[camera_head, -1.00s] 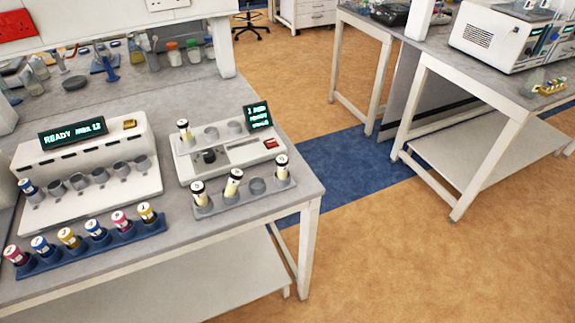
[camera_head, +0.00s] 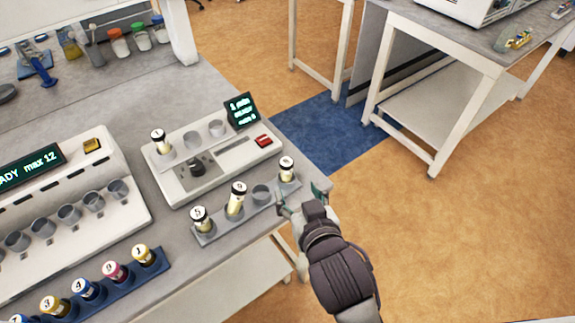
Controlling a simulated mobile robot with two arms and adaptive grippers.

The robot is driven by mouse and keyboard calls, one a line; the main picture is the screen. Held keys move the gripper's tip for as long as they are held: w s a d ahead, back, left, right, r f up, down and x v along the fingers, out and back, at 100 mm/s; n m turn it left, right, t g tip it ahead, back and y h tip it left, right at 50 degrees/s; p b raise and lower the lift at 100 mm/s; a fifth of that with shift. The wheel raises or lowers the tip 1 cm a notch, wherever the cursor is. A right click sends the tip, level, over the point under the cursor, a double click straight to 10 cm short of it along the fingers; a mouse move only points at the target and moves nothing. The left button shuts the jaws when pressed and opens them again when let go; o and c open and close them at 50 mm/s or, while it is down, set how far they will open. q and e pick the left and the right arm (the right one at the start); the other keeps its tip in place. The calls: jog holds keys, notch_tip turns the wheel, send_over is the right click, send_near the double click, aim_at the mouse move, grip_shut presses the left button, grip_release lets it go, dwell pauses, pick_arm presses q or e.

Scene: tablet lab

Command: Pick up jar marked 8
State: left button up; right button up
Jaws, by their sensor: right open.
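The jar whose small black number looks like an 8 (camera_head: 287,170) has a white cap and a cream label. It stands upright in the right end of a grey rack (camera_head: 216,230) at the table's front right edge. My right gripper (camera_head: 302,196) is open and empty, just in front of this jar, its fingertips spread to either side of the rack end. It does not visibly grip the jar. Whether a finger touches the rack I cannot tell. My left gripper is not in view.
The same rack holds a jar marked 5 (camera_head: 200,218), another white-capped jar (camera_head: 236,199) and an empty socket (camera_head: 261,194). Behind it is a white device (camera_head: 225,165) with a jar marked 1 (camera_head: 161,141). A blue rack (camera_head: 152,261) of coloured-cap jars stands left.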

aim_at(288, 167)
jog(key=p+x, duration=0.1)
jog(key=x, duration=0.6)
jog(key=shift+w, duration=0.25)
jog(key=shift+w+f, duration=0.15)
jog(key=shift+w, duration=0.25)
jog(key=p+x, duration=0.1)
jog(key=x, duration=0.3)
jog(key=shift+w+d+f+p, duration=0.1)
jog(key=shift+w+p, duration=0.25)
jog(key=shift+w, duration=0.1)
jog(key=shift+s, duration=0.1)
jog(key=shift+c, duration=0.7)
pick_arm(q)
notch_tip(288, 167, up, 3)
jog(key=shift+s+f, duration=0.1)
pick_arm(e)
grip_shut()
